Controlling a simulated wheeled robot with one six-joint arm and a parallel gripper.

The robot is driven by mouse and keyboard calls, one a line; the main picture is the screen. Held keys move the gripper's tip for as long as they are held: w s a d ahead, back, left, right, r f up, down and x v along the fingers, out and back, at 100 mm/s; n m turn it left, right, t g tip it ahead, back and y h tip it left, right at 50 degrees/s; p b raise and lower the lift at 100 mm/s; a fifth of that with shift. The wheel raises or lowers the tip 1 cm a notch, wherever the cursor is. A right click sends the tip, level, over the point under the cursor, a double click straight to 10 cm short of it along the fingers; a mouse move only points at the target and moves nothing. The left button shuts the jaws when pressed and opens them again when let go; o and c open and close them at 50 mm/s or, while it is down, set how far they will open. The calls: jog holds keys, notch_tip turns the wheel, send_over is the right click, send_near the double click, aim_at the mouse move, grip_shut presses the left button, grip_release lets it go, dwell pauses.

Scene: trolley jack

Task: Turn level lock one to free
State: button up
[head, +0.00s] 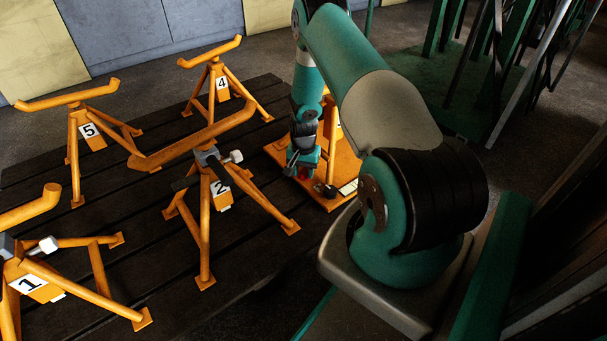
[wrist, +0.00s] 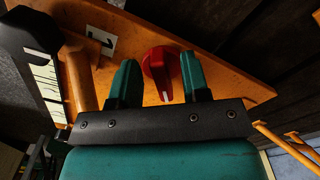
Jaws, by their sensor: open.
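A red knob (wrist: 158,70) with a white pointer mark sits on an orange plate (wrist: 225,82) in the wrist view. The mark points toward my gripper's palm. My gripper (wrist: 158,60) is open, its two green fingers on either side of the knob. I cannot tell whether either finger touches it. In the head view my gripper (head: 303,172) is low over the orange base plate (head: 335,203), where only a bit of red shows. A white label with a black figure (wrist: 110,46), perhaps a 1, is left of the knob in the wrist view.
An orange post (wrist: 80,80) and a black part with a pale scale (wrist: 46,85) stand left of the fingers. Numbered orange stands, such as stand 2 (head: 205,225) and stand 4 (head: 216,85), fill the dark slatted deck (head: 120,230) left of my arm.

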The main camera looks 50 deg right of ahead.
aim_at(305, 172)
grip_shut()
jog(key=shift+s+r+n+p, duration=0.1)
jog(key=shift+r+n+p, duration=0.1)
jog(key=shift+n+p, duration=0.6)
jog(key=n, duration=0.1)
jog(key=n+p, duration=0.1)
jog(key=n, duration=0.1)
jog(key=shift+s+d+f+p, duration=0.15)
jog(key=shift+d+f+p, duration=0.05)
jog(key=shift+f+p, duration=0.1)
grip_release()
jog(key=shift+r, duration=0.1)
notch_tip(305, 172, up, 17)
jog(key=p, duration=0.7)
jog(key=shift+r, duration=0.15)
